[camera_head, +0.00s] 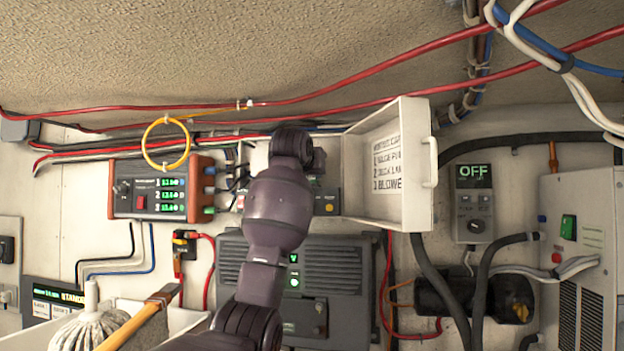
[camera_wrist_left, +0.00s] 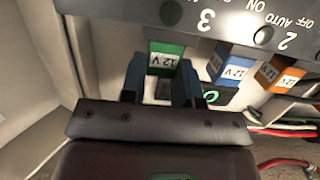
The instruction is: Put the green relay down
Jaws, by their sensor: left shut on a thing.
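The green relay (camera_wrist_left: 164,57), labelled 12 V, shows in the left wrist view just below the edge of a dark switch panel (camera_wrist_left: 225,18). My left gripper (camera_wrist_left: 162,82) is shut on it, one finger on each side. The relay is in line with a blue relay (camera_wrist_left: 232,69) and an orange relay (camera_wrist_left: 278,75). I cannot tell whether its hidden end touches anything. In the head view my arm hides the relay and most of the gripper. My right gripper is not in view.
An open white cover (camera_head: 418,165) stands right of my arm. A red meter box (camera_head: 125,190) hangs at left; a grey OFF controller (camera_head: 474,203) is at right. A mop (camera_head: 90,329) and an orange-handled tool (camera_head: 140,322) are at lower left. Cables run across the wall.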

